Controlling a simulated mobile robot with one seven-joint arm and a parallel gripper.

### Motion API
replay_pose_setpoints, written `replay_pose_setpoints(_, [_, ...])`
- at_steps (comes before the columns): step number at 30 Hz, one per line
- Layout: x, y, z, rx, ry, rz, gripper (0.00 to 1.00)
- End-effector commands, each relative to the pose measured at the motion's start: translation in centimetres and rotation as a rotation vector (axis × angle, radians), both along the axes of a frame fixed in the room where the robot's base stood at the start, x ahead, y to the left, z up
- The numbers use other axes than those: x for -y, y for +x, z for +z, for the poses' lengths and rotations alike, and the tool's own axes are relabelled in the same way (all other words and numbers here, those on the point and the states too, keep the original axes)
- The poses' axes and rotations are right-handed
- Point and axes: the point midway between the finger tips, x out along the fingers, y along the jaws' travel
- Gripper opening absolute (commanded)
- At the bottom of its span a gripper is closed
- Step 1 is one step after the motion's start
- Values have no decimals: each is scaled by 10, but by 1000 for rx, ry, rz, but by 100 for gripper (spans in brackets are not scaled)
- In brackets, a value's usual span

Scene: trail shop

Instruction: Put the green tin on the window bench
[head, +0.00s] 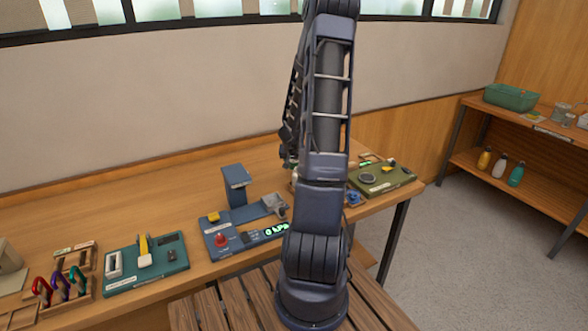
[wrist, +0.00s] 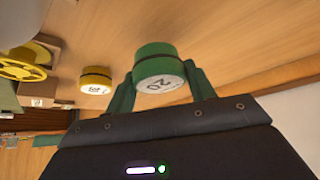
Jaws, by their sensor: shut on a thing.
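The green tin (wrist: 154,52) has a dark band and a white end with dark markings. It sits between the two green fingers of my gripper (wrist: 160,78) in the wrist view, and the gripper is shut on it. Wood shows behind it; I cannot tell whether the tin touches that wood. In the head view my arm hides the gripper and tin. A long wooden bench (head: 120,223) runs under the windows in the head view and carries several devices.
A yellow tin (wrist: 96,79) is left of the green tin. On the bench are a teal panel (head: 145,266), a blue device with a post (head: 236,190), a rack of coloured hooks (head: 68,290) and an olive panel (head: 382,179). A shelf with bottles (head: 498,167) and a green basket (head: 511,97) stands right.

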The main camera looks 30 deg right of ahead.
Motion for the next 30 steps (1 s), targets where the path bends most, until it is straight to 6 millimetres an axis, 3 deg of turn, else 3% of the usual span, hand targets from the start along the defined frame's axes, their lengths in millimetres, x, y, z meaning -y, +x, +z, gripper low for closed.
replay_pose_setpoints(12, [0, 0, -34, 0, 2, -1, 28])
replay_pose_setpoints(27, [0, 0, -39, 2, 1, 0, 28])
replay_pose_setpoints(28, [0, 0, -39, 2, 1, -1, 60])
replay_pose_setpoints(30, [0, 0, -39, 2, 1, -1, 74])
